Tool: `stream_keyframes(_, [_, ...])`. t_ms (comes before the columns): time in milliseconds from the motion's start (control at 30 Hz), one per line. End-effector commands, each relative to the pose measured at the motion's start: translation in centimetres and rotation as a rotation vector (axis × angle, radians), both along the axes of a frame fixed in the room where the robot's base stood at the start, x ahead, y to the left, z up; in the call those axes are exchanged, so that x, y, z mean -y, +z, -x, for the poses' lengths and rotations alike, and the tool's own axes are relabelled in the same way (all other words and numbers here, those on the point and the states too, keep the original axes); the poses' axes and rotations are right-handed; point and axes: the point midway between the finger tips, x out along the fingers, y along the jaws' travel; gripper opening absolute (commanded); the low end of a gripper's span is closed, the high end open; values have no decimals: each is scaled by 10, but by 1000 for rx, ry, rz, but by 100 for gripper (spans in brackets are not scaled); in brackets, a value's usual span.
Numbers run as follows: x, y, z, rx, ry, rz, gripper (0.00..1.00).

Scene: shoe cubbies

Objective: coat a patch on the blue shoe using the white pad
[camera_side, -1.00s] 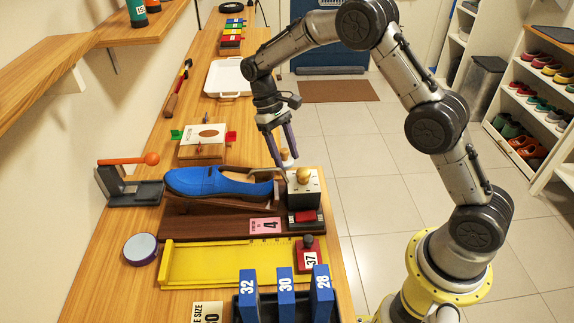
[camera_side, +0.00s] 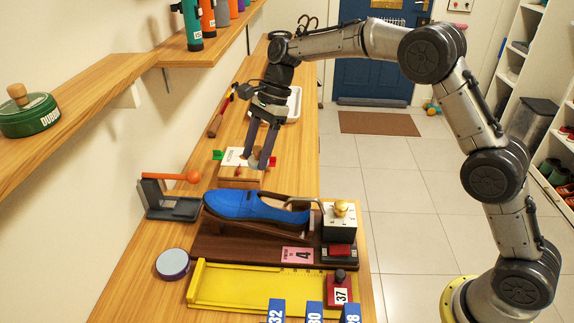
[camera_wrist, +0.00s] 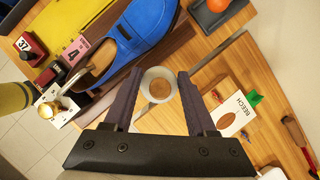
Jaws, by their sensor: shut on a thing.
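The white pad (camera_wrist: 147,99), a round white disc with a brown wooden middle, sits between the fingertips of my gripper (camera_wrist: 160,82) in the wrist view. My gripper is shut on it. In the side view my gripper (camera_side: 260,161) points down beyond the shoe, beside the card-topped wooden block, and the pad is hard to make out. The blue shoe (camera_side: 250,205) lies on a sloped dark wooden stand, toe to the left, apart from the pad. In the wrist view the shoe (camera_wrist: 152,22) is at upper left. No patch can be made out on it.
A wooden block with a white card (camera_side: 233,156) and coloured clips stands behind the shoe. An orange-knobbed holder (camera_side: 170,206) is left of it. A metal block with a gold knob (camera_side: 339,222) stands at the heel. A yellow tray (camera_side: 235,291) is in front.

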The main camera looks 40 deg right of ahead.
Motion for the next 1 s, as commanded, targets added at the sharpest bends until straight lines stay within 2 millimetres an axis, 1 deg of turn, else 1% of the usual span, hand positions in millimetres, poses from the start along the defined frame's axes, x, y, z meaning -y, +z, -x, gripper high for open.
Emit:
stream_keyframes(33, [-16,13,-4,7,-42,0,12])
stream_keyframes(100, [-35,29,-9,9,-99,-1,12])
stream_keyframes(200, [-60,48,-12,5,-125,-1,12])
stream_keyframes(300, [-76,60,-11,2,-104,1,12])
stream_keyframes(400, [-87,65,-8,0,-82,2,12])
stream_keyframes(500, [-92,64,-5,-2,-73,2,12])
stream_keyframes(667, [-92,57,-4,-3,-71,2,12])
stream_keyframes(1000, [-92,27,-4,-4,-71,2,12])
